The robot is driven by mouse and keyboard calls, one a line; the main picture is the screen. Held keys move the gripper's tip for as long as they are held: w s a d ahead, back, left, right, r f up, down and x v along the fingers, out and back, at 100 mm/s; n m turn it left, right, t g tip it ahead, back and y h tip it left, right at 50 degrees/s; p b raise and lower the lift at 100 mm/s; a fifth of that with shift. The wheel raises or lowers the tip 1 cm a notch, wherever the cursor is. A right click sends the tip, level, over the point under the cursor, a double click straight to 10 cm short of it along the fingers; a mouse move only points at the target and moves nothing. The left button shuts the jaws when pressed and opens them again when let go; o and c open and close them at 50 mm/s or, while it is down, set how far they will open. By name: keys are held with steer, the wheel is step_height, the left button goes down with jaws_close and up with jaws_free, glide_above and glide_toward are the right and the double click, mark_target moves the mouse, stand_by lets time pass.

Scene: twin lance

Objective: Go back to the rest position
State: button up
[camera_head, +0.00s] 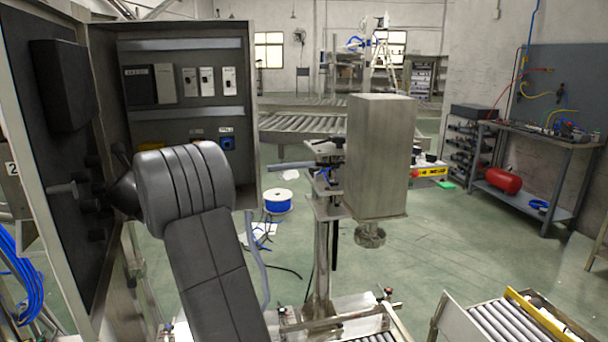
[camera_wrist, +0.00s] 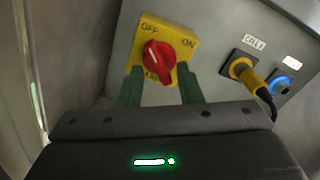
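In the wrist view my gripper (camera_wrist: 160,78) is open. Its two green fingers stand apart, below and to either side of a red rotary knob (camera_wrist: 158,62) on a yellow plate (camera_wrist: 183,34) marked OFF and ON. The knob's white line slants from upper left to lower right. The fingers overlap the plate's lower edge in the picture. I see nothing held between them, and cannot tell whether they touch the plate. In the head view my arm reaches toward the open cabinet (camera_head: 182,114); my gripper and the knob are hidden there.
Right of the knob are a yellow plug with a black cable (camera_wrist: 242,68) and a blue socket (camera_wrist: 281,84). The cabinet's open door (camera_head: 62,150) stands left of my arm. A metal box on a stand (camera_head: 380,155) is to the right, with a roller conveyor (camera_head: 512,322) at the lower right.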

steer(key=m+b, duration=0.1)
steer(key=m, duration=0.3)
steer(key=shift+a+m, duration=0.1)
steer(key=shift+m, duration=0.3)
